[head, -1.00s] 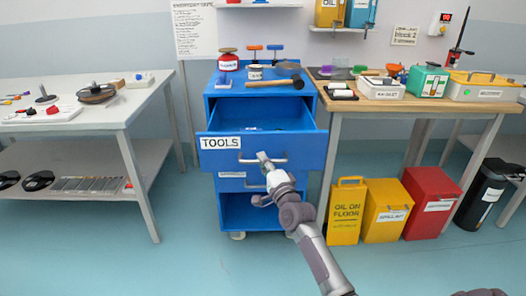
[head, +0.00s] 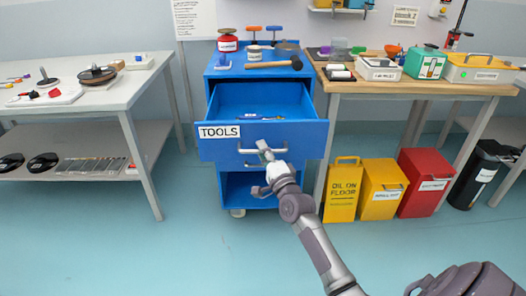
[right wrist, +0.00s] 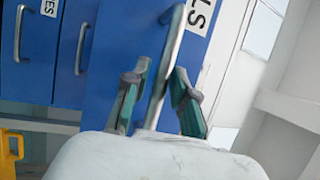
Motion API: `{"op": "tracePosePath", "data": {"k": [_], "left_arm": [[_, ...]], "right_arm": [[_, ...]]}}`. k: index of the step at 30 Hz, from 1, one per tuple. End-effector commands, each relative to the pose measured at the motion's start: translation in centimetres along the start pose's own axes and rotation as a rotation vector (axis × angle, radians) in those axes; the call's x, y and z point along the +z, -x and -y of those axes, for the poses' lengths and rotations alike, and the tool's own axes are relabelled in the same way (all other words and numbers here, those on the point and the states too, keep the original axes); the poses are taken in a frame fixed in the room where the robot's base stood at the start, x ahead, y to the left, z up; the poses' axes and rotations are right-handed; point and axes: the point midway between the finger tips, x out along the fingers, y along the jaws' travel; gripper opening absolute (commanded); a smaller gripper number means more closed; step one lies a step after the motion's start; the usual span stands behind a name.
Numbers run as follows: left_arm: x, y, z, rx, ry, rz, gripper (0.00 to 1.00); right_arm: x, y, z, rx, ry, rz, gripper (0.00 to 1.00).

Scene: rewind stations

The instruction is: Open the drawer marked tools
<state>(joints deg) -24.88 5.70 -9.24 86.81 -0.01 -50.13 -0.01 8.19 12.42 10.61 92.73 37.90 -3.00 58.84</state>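The blue drawer marked TOOLS (head: 222,145) is the top drawer of a blue cabinet (head: 238,187). In the head view it stands well out, and its inside shows, with a small item (head: 255,116) lying in it. My right gripper (head: 265,152) is at the drawer's metal handle (head: 246,150). My left gripper is not in view.
A hammer (head: 272,65) and pots stand on the cabinet top. A white table (head: 110,95) is at the left, a wooden workbench (head: 430,87) at the right. The floor in front is clear.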

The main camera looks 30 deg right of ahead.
Motion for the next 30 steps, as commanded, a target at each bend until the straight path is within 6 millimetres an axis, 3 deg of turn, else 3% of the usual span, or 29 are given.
{"op": "tracePosePath", "data": {"k": [13, 24, 30], "left_arm": [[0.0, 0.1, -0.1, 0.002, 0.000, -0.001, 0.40], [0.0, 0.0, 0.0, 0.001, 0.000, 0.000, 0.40], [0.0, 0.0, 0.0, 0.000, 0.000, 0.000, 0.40]], "right_arm": [[0.0, 0.7, 0.0, 0.000, -0.001, 0.000, 0.39], [0.0, 8.0, -0.1, 0.004, 0.000, 0.001, 0.39], [0.0, 11.0, -0.1, 0.002, 0.000, 0.001, 0.39]]}}
